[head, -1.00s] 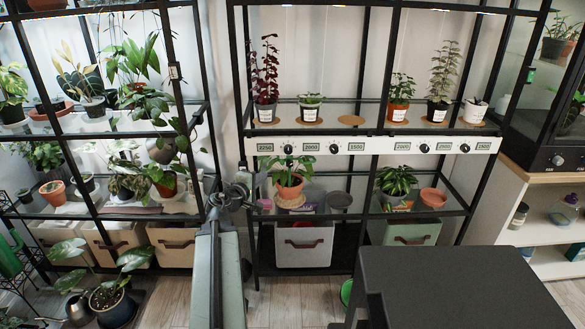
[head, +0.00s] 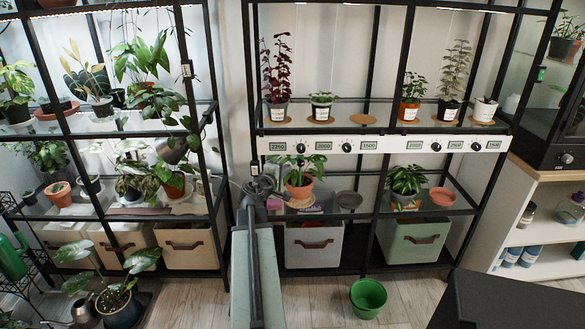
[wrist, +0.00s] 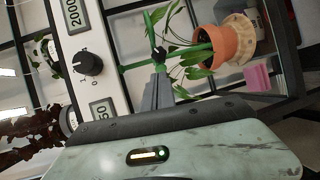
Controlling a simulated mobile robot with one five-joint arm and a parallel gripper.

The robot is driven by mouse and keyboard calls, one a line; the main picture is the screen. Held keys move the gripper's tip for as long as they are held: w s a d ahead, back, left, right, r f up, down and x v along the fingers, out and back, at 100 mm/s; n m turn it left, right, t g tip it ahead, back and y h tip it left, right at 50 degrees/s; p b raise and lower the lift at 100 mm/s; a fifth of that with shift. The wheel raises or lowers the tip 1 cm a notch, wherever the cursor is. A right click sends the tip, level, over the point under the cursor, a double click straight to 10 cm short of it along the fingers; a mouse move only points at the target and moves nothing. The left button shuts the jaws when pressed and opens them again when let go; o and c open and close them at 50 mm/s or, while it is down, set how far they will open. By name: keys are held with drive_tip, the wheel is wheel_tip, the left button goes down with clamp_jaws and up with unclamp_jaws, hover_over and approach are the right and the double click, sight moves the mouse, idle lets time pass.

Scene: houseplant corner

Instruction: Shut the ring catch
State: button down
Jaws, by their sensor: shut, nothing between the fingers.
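The wrist view is turned on its side. My gripper (wrist: 158,88) shows there as grey fingers, shut and empty. Its tips point at a small black piece (wrist: 160,56) on a green support (wrist: 134,66) with crossing bars. This may be the ring catch; I cannot tell whether it is open or shut, or whether my tips touch it. The support runs to a plant in a terracotta pot (wrist: 210,46). In the head view the pot (head: 299,189) stands on the middle unit's lower shelf, just right of my arm's end. The catch cannot be made out there.
A white strip with black knobs (head: 346,147) and number displays runs above the pot. A dark shelf post stands left of it. A green bucket (head: 368,298) is on the floor; a black surface (head: 500,300) fills the lower right. A pink block (wrist: 258,78) lies near the pot.

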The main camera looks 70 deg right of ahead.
drive_tip(key=x, duration=0.5)
drive_tip(key=shift+w+d+f+b, duration=0.1)
drive_tip(key=shift+w+b, duration=0.25)
